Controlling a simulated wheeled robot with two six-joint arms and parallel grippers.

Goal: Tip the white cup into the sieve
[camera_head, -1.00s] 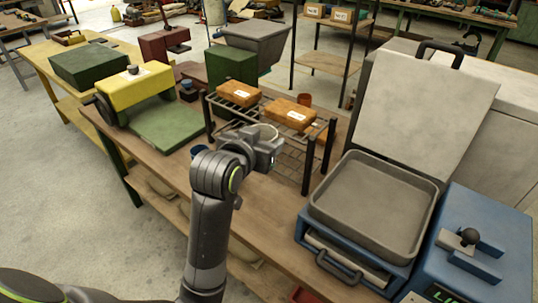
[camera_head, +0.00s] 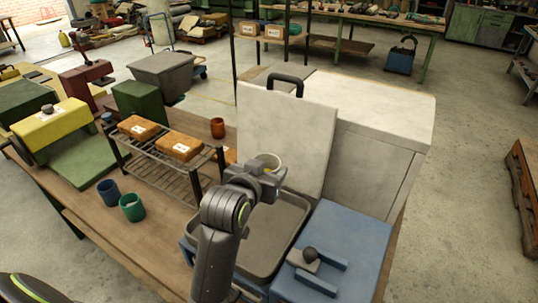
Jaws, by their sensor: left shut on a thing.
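My left gripper (camera_head: 266,172) is shut on the white cup (camera_head: 269,160), whose pale rim and yellowish inside show just beyond the jaws. The lower part of the cup is hidden by the gripper. The cup looks roughly upright, over the back part of a shallow grey square pan (camera_head: 287,222), which I take to be the sieve. My left arm hides much of the pan's left side. My right gripper is not in view.
A raised grey lid (camera_head: 285,130) stands behind the pan. A blue unit (camera_head: 335,250) with a black knob is to the right. A rack (camera_head: 170,175) with orange blocks stands left. A blue cup (camera_head: 108,192) and green cup (camera_head: 132,207) sit in front of it.

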